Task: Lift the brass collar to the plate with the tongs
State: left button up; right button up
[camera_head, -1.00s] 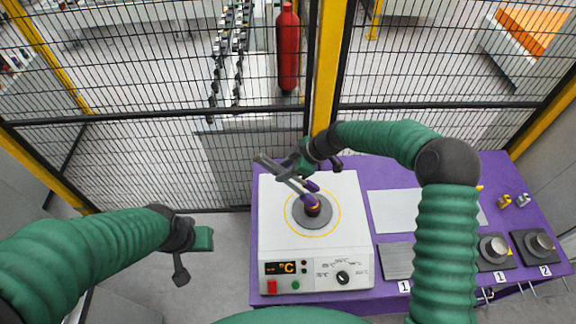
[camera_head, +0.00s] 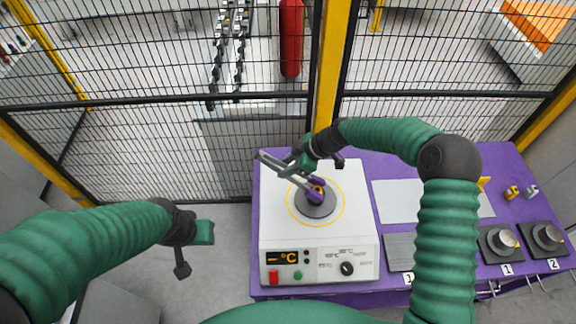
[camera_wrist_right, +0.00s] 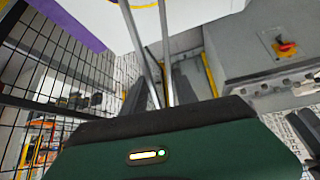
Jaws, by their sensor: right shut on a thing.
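My right gripper (camera_head: 300,163) is shut on the grey tongs (camera_head: 272,162), above the back of the white heater. My left gripper (camera_head: 193,250) is open and empty, left of the table. A pale flat plate (camera_head: 397,200) lies right of the heater.
The heater (camera_head: 275,215) has a lit display, buttons and a knob in front. A grey plate (camera_head: 400,252) and dark blocks marked 1 (camera_head: 500,242) and 2 (camera_head: 548,237) stand right on the purple table (camera_head: 400,165). Small brass and silver pieces are behind them. Mesh fence (camera_head: 120,150) closes the back.

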jog(key=shift+a, duration=0.1)
jog(key=c, duration=0.5)
jog(key=shift+d+r, duration=0.15)
jog(key=shift+d, duration=0.2)
grip_shut()
notch_tip(320, 180, up, 12)
jog(key=p, duration=0.5)
jog(key=shift+f, duration=0.2)
